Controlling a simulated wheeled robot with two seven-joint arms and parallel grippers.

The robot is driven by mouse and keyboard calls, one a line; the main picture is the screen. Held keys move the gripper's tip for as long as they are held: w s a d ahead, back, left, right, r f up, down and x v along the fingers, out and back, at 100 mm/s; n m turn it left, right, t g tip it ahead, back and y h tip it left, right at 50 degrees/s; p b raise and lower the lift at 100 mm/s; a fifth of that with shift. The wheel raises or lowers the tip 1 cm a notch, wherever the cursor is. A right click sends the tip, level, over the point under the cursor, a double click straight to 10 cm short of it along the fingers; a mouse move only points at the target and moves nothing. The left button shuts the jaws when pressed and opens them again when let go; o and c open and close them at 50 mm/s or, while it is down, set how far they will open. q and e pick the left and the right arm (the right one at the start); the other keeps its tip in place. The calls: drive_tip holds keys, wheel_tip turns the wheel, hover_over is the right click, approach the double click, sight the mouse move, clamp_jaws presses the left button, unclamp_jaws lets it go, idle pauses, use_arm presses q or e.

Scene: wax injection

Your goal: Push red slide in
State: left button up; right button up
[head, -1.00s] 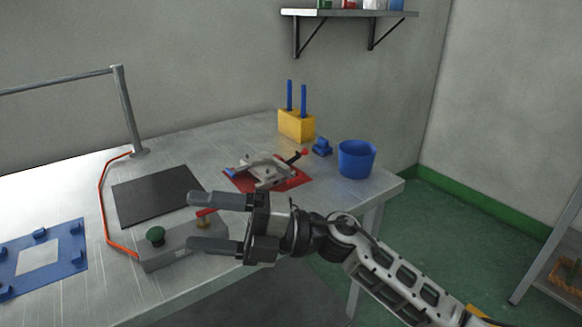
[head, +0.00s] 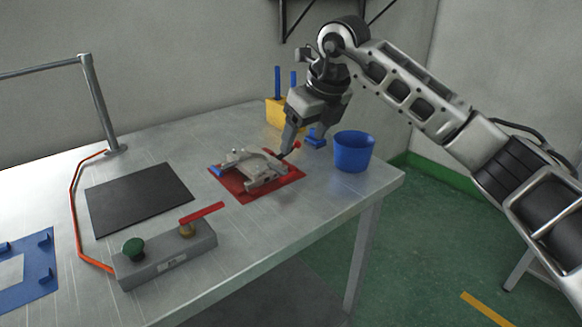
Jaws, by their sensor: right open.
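A grey metal mold (head: 252,168) lies on a red mat (head: 230,187) on the table. A dark rod with a small red tip (head: 297,144), which looks like the red slide, sticks out at the mold's right rear. A blue part (head: 216,171) shows at the mold's left end. My right gripper (head: 288,148) points down right beside the rod, its fingertips close to the red tip. It is open; whether it touches the rod I cannot tell. The gripper hides part of the rod. My left gripper is out of view.
A blue bucket (head: 353,153) stands right of the mold near the table edge. A yellow block with blue pins (head: 274,112) and a small blue part (head: 316,138) are behind the gripper. A control box (head: 168,258), with green button and red lever, and a black pad (head: 138,199) lie left.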

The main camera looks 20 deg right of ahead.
sight(288, 175)
drive_tip(key=x, duration=1)
drive_tip(key=shift+w+a+f, duration=0.15)
drive_tip(key=shift+w+f, duration=0.05)
